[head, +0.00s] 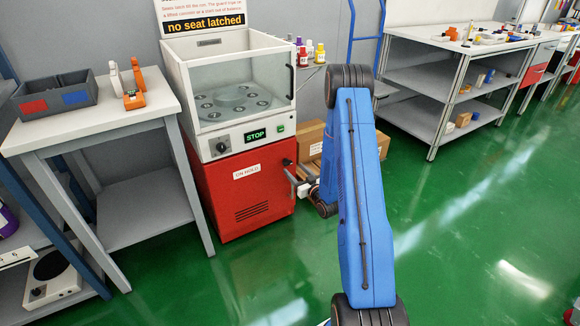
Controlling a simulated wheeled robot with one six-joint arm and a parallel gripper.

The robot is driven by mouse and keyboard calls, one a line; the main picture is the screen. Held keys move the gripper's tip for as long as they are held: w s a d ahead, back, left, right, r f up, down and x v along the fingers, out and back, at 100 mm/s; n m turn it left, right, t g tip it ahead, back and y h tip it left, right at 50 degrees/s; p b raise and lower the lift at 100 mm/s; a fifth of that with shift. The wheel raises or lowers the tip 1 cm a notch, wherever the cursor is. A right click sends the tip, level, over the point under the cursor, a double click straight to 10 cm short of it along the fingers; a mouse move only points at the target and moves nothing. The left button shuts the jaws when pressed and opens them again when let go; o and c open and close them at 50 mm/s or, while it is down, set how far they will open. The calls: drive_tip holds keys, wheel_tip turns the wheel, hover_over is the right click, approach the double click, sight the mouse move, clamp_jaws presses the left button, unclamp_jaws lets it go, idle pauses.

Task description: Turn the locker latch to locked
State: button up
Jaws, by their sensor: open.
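The locker is a red cabinet (245,193) with a white label reading "ON HOLD" on its front. A small dark latch (287,162) sits at the upper right of its door; its exact angle is too small to tell. My gripper (292,180) is open, just below and to the right of the latch, close to the cabinet's right front edge. I see no clear contact with the latch. My blue arm hides part of the wrist behind it.
A glass-guarded machine (227,138) stands on the cabinet, its display reading "STOP". A table (105,134) with a grey bin (52,100) is at left. Cardboard boxes (310,135) stand behind my gripper. Shelving (440,85) is at right. Green floor is open in front.

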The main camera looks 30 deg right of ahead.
sight(289, 164)
drive_tip(key=shift+w+a, duration=0.1)
drive_tip(key=shift+w, duration=2.5)
drive_tip(key=c, duration=1.1)
drive_tip(key=shift+o, duration=0.2)
